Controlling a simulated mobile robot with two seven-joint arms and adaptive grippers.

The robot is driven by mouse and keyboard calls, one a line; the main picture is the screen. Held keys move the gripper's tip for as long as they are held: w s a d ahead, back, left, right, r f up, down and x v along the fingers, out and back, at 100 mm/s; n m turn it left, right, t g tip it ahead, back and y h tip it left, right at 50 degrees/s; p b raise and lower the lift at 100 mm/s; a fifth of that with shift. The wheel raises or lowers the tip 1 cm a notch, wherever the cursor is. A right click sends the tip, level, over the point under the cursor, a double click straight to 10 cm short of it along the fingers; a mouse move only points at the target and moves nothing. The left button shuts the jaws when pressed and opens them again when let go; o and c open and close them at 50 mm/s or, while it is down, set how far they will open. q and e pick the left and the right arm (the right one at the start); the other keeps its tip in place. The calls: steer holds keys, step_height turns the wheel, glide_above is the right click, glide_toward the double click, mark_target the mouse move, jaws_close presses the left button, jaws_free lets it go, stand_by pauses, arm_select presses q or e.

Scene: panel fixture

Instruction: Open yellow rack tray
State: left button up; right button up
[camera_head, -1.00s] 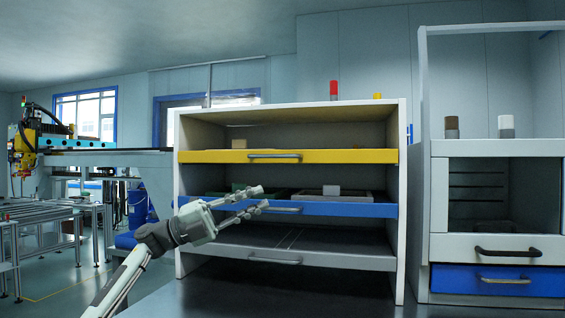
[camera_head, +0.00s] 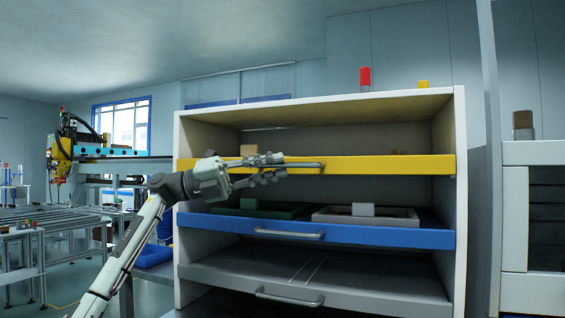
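The yellow rack tray (camera_head: 395,165) is the top tray of a white rack (camera_head: 459,215), its front level with the rack's front. Its grey bar handle (camera_head: 312,165) shows only in its right part; the left part is behind my gripper. My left gripper (camera_head: 284,166) is in front of the yellow tray at handle height. Its two fingers are apart, one above the other, pointing right towards the handle. I cannot tell whether they touch the handle or whether it lies between them. My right gripper is not in view.
Below are a blue tray (camera_head: 390,235) holding green and grey boxes, and a grey tray (camera_head: 380,300), each with a handle. A tan block (camera_head: 249,150) shows above the yellow tray. A second cabinet (camera_head: 515,285) stands at right. A red cylinder (camera_head: 365,78) stands on top.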

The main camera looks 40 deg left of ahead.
arm_select(q)
steer(key=shift+x, duration=1.15)
steer(key=shift+a, duration=0.1)
steer(key=shift+c, duration=0.3)
jaws_close()
